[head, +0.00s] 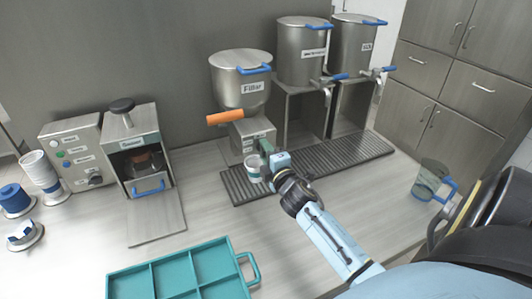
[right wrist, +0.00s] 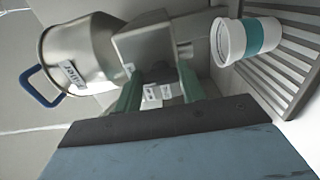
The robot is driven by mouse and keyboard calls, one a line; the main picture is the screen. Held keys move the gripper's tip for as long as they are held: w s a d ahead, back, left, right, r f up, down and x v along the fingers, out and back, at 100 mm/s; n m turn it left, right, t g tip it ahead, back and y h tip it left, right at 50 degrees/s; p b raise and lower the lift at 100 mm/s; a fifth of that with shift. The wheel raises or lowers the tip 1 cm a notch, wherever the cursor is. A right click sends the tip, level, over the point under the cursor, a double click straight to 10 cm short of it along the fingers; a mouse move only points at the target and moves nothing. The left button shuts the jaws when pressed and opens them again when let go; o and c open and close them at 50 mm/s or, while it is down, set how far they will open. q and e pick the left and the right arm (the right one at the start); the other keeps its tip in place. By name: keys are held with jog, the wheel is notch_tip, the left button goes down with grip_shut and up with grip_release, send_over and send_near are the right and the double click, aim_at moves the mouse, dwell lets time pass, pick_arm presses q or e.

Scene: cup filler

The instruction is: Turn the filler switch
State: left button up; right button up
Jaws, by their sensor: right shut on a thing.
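The filler (head: 241,85) is a metal hopper with an orange handle (head: 225,118) and a blue lid grip. Its labelled box (head: 250,128) is below the hopper. In the right wrist view the hopper (right wrist: 95,55) lies left and its box (right wrist: 150,45) ahead. My right gripper (head: 266,150) is at the front of this box. Its green fingers (right wrist: 160,92) are shut on the filler switch, mostly hidden between them. A white cup with a teal band (head: 254,172) stands under the outlet; it also shows in the right wrist view (right wrist: 232,40). My left gripper is out of view.
A slatted drip tray (head: 330,160) runs under the filler and two metal dispensers (head: 303,50) (head: 352,42). A teal divided tray (head: 180,275) lies in front. A coffee machine (head: 135,150) and control box stand left. A clear jug (head: 430,178) is at right.

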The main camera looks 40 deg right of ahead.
dwell(0.4)
jog(key=o, duration=1)
jog(key=v, duration=1.3)
jog(key=shift+s+b, duration=0.2)
jog(key=shift+b, duration=0.2)
